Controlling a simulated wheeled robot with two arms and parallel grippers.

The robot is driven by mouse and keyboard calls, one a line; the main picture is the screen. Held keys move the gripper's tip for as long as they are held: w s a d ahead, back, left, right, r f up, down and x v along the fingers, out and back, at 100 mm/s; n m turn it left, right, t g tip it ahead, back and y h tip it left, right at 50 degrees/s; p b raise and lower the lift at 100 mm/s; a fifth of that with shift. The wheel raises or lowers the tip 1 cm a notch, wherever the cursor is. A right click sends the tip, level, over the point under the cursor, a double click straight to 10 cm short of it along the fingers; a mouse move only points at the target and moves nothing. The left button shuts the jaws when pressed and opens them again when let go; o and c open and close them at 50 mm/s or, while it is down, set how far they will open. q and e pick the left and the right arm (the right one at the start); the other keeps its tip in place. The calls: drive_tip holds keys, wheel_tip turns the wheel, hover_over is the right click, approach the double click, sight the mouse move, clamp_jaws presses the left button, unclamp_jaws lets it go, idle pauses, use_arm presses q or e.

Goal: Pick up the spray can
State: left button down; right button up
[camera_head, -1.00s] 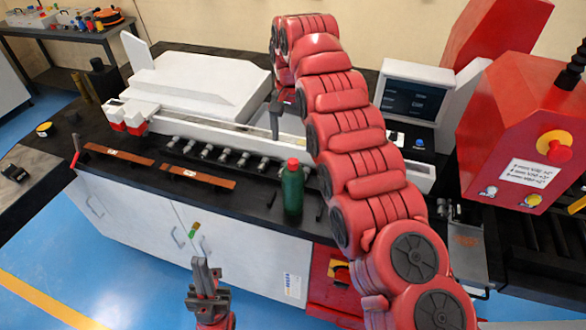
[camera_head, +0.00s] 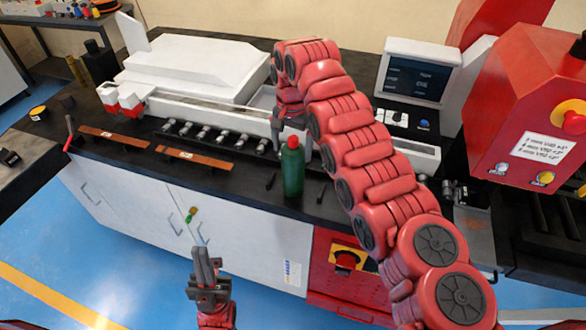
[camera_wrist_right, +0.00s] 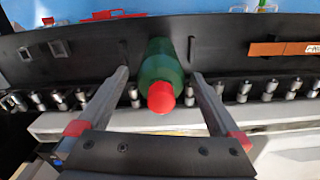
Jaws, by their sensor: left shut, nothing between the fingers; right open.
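The spray can, a green cylinder with a red cap (camera_head: 292,172), stands upright near the front edge of the black bench top. In the right wrist view, the can (camera_wrist_right: 160,62) lies between the two spread fingers of my right gripper (camera_wrist_right: 159,74), with a gap on each side. In the head view, my right gripper (camera_head: 291,138) is at the height of the cap, just behind and around it, partly hidden by the can. My left gripper (camera_head: 204,252) is shut and empty, low in front of the white cabinet.
Two copper bars (camera_head: 195,159) lie left of the can. A row of metal tools (camera_head: 209,137) and a white machine (camera_head: 195,68) stand behind. A monitor (camera_head: 416,80) and a red machine (camera_head: 525,130) are to the right. Small dark tools lie beside the can.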

sight(293, 169)
drive_tip(key=shift+w+f+p, duration=0.25)
drive_tip(key=shift+f+p, duration=0.1)
drive_tip(key=shift+p, duration=0.05)
wheel_tip(293, 169, down, 4)
drive_tip(key=p, duration=0.3)
drive_tip(key=shift+w+d, duration=0.1)
drive_tip(key=shift+w, duration=0.05)
drive_tip(key=shift+w+f, duration=0.1)
drive_tip(key=shift+f, duration=0.3)
clamp_jaws()
